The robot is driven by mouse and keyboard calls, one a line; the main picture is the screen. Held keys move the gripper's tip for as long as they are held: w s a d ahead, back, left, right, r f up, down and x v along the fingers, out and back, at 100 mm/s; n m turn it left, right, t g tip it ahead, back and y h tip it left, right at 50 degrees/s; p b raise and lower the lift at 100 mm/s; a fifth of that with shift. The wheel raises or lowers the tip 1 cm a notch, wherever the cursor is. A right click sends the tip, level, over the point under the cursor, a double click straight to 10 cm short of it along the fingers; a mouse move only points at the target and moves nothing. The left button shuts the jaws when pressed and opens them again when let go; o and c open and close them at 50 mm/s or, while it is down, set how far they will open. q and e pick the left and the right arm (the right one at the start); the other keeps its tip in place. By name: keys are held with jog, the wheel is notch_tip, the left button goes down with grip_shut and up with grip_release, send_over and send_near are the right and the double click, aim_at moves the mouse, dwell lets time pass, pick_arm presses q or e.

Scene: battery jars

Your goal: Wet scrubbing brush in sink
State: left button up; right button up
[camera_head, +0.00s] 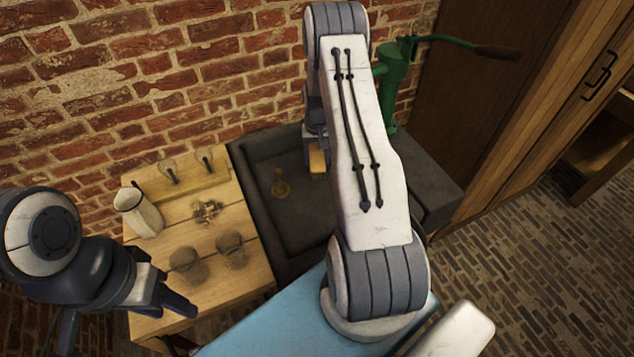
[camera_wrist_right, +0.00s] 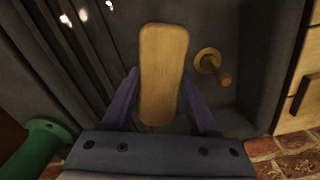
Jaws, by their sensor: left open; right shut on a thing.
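The scrubbing brush (camera_wrist_right: 163,75) shows its plain wooden back in the right wrist view. It sits between the two fingers of my right gripper (camera_wrist_right: 162,108), which is shut on it. In the head view only a small part of the brush (camera_head: 318,161) shows, because my right arm hides most of it and the gripper. The brush is over the dark grey sink (camera_head: 289,225); I cannot tell whether it touches the bottom. Its bristles are hidden. My left gripper (camera_head: 173,306) is open and empty, at the lower left near the wooden table's front edge.
A green hand pump (camera_head: 392,85) stands behind the sink. A brass fitting (camera_head: 281,186) is in the basin. The wooden table (camera_head: 215,285) holds a white pitcher (camera_head: 138,213), several glass jars (camera_head: 188,265) and a pile of small pieces (camera_head: 207,211). A brick wall is behind.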

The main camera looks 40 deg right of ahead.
aim_at(317, 157)
jog(key=shift+r+p, duration=1.35)
jog(key=shift+r, duration=0.7)
